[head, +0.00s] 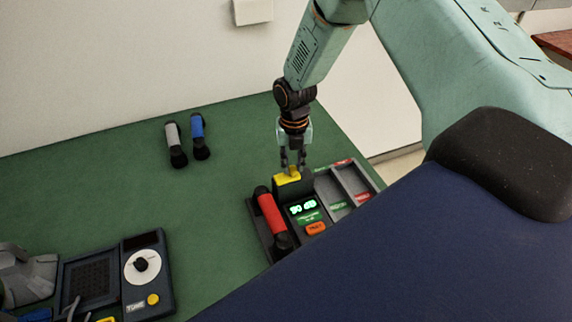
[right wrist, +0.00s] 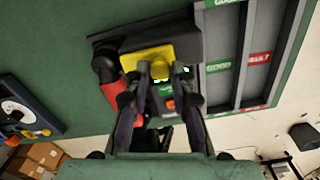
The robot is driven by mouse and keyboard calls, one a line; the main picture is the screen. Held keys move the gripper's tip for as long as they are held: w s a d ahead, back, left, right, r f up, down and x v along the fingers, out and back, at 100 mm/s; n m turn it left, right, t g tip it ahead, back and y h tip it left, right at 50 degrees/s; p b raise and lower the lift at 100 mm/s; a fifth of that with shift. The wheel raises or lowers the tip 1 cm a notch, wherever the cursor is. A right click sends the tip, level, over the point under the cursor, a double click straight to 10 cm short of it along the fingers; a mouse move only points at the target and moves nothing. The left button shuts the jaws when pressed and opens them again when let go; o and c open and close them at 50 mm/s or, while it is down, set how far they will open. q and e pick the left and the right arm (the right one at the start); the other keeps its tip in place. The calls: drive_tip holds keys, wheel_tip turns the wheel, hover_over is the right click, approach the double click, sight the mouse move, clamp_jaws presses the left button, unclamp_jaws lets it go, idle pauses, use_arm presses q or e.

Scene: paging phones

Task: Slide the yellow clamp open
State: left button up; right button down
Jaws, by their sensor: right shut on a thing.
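The yellow clamp (head: 287,178) sits on top of a dark block at the back of the tester unit (head: 254,217). In the right wrist view the yellow clamp (right wrist: 147,58) shows as a yellow bar with a raised tab between my fingertips. My right gripper (head: 292,166) comes down from above and is shut on that tab; it also shows in the right wrist view (right wrist: 158,72). A red handset (head: 271,214) lies in the unit, left of a lit green display (head: 303,208).
Grey trays (head: 345,184) with green and red labels adjoin the tester on the right. A grey handset (head: 173,138) and a blue handset (head: 197,130) lie behind on the green table (head: 110,190). A dark device with a white dial (head: 142,266) stands at front left.

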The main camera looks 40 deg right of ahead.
sight(293, 167)
drive_tip(key=shift+w+r, duration=0.15)
drive_tip(key=shift+w, duration=0.1)
drive_tip(key=c, duration=1.3)
unclamp_jaws()
drive_tip(key=shift+s+d, duration=0.2)
drive_tip(key=shift+d, duration=0.15)
drive_tip(key=shift+o, duration=0.7)
drive_tip(key=shift+a, duration=0.25)
wheel_tip(293, 167, up, 12)
drive_tip(key=shift+f, duration=0.1)
drive_tip(key=shift+w+a, duration=0.1)
